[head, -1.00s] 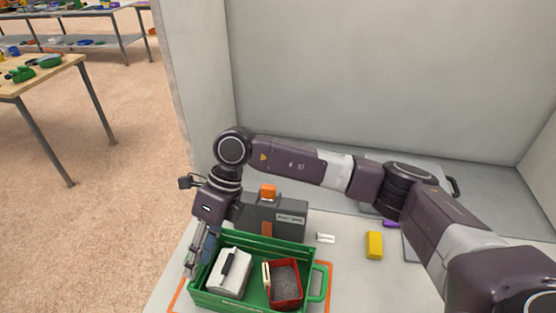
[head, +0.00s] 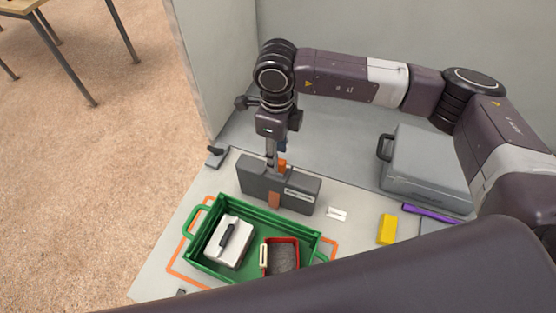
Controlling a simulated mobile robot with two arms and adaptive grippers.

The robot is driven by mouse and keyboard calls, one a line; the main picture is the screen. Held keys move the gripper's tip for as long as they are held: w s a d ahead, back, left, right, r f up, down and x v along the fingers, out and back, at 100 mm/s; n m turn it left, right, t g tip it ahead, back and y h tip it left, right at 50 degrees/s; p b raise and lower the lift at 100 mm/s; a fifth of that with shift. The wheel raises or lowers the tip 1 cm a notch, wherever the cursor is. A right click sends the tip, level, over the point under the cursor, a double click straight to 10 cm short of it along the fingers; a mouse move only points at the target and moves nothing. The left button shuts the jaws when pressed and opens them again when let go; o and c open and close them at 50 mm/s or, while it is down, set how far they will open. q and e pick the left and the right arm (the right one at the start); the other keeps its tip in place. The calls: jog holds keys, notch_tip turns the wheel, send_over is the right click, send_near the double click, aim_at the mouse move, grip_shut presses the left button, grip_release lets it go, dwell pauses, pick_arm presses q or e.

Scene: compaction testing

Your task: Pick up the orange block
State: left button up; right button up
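The orange block (head: 282,164) shows as a small patch at the top of a dark grey slab-like holder (head: 246,182). Another orange patch (head: 274,200) shows on the holder's front face; I cannot tell whether both are one piece. My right gripper (head: 271,160) points down at the holder's top edge, just beside the upper orange patch, and partly covers it. Its fingers are seen nearly edge-on, so their gap and any contact with the block are unclear. My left gripper is not in view.
In front of the holder stands a green crate (head: 196,257) with a white dark-handled box (head: 225,252) and a red tray (head: 296,256). A yellow block (head: 387,229), a small white piece (head: 337,214) and a grey case (head: 430,165) lie to the right. My dark arm link covers the bottom right.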

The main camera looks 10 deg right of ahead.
aim_at(281, 172)
jog(key=shift+d+f+p, duration=0.1)
jog(key=shift+f+p, duration=0.3)
jog(key=shift+f, duration=1.2)
jog(key=shift+c, duration=0.3)
grip_shut()
